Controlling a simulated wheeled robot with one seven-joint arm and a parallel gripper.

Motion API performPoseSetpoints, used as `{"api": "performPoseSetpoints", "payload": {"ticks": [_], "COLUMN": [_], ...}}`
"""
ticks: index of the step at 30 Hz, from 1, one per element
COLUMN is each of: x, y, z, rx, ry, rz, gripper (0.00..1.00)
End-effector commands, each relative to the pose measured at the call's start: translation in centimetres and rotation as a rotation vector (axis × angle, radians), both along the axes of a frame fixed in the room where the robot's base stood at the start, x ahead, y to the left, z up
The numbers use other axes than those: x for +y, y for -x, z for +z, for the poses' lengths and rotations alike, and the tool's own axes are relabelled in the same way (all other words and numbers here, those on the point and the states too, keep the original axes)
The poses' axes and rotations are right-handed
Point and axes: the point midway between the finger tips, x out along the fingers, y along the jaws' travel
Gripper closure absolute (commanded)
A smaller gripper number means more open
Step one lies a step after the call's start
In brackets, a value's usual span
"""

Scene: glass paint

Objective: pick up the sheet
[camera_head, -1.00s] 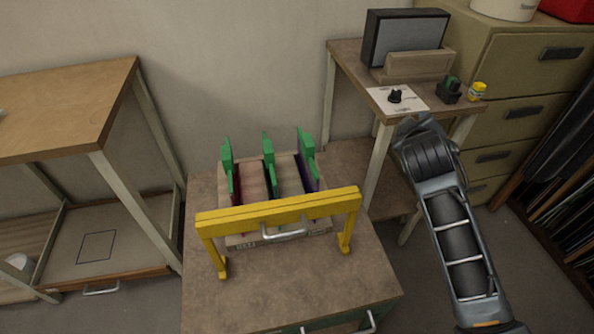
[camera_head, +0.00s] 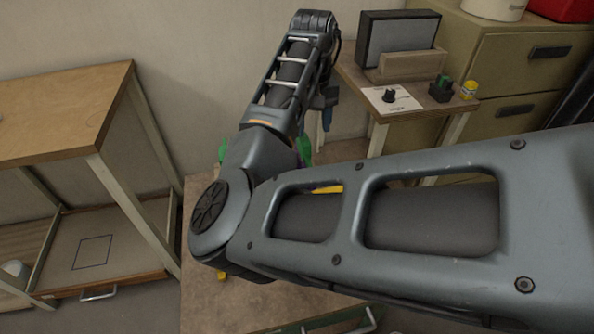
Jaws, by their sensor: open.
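My arm crosses the front of the view and hides most of the rack with the coloured sheets. Only bits of its green uprights (camera_head: 304,150) show beside my arm. No sheet can be made out clearly now. My gripper (camera_head: 327,118) hangs down from the arm's far end, just right of the green uprights and above the rack's table.
The yellow frame (camera_head: 328,189) shows in slivers behind my arm. A wooden table (camera_head: 70,105) stands at left.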

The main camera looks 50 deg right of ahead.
Motion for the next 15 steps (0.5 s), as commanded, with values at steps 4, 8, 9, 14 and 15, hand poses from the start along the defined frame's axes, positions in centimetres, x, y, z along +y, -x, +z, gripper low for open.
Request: {"api": "performPoseSetpoints", "payload": {"ticks": [4,8,9,14,15], "x": [1.4,1.6,1.6,1.6,1.6], "y": [-0.6,-0.6,-0.6,-0.6,-0.7], "z": [-1.2,-1.8,-2.2,-3.8,-4.1], "rx": [0.004,0.005,0.006,0.005,0.004], "ry": [-0.057,-0.064,-0.064,-0.062,-0.062], "rz": [0.008,0.010,0.010,0.009,0.009], "gripper": [0.47,0.47,0.47,0.47,0.47]}}
